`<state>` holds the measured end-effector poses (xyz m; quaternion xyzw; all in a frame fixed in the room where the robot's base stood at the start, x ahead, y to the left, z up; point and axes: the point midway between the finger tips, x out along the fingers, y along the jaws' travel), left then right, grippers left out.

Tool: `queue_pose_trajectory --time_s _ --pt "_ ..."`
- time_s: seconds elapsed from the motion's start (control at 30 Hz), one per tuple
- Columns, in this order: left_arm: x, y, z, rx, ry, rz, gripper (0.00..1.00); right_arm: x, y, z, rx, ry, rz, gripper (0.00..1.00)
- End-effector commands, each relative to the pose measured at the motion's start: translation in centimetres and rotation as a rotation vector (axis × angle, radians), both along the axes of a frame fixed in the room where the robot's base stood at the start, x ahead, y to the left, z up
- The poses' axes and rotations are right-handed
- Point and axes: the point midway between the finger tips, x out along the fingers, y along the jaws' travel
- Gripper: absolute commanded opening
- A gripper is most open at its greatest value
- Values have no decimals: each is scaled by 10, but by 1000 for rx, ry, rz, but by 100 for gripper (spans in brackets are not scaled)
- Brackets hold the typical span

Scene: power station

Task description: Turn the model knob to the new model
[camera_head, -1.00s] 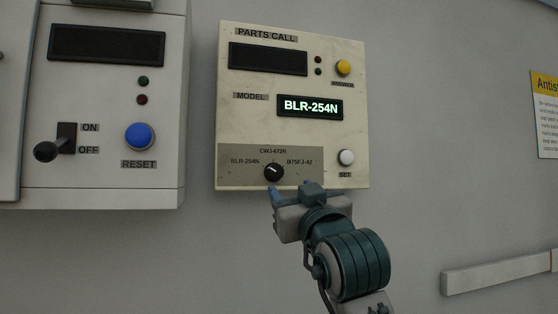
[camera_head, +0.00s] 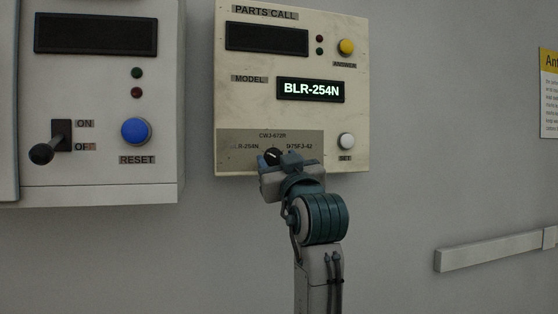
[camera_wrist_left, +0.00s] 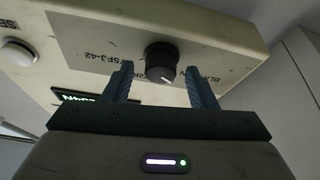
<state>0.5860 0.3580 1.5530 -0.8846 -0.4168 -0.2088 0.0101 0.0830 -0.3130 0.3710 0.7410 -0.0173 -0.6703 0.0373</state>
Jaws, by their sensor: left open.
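The black model knob (camera_head: 272,156) sits on the grey label plate at the bottom of the PARTS CALL panel (camera_head: 232,110). Labels for BLR-254N, CWJ-672R and D75FJ-42 surround it. The model display (camera_head: 310,91) reads BLR-254N. My left gripper (camera_head: 274,161) is open at the knob and partly covers it in the head view. In the left wrist view the knob (camera_wrist_left: 161,58) shows between the two spread fingers of my left gripper (camera_wrist_left: 159,67), with visible gaps on both sides. Its white mark points toward the BLR label. My right gripper is not in view.
The white SET button (camera_head: 346,141) is right of the knob, and the yellow ANSWER button (camera_head: 346,47) is above it. A neighbouring box on the left has a blue RESET button (camera_head: 136,131) and an ON/OFF lever (camera_head: 46,150). The wall below the panel is clear.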

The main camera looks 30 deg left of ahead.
Motion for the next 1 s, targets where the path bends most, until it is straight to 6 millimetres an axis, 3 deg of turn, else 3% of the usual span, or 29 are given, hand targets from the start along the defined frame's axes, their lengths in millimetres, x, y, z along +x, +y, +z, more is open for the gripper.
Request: queue_pose_trajectory --time_s 0.07,0.3,0.67,1.0 --pt "0 0 0 0 0 0 52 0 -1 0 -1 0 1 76" --pt "0 0 0 0 0 0 7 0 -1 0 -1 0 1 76" --pt "-1 0 1 33 38 1 7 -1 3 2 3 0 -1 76" --pt "-2 2 3 189 219 1 7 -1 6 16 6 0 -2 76"
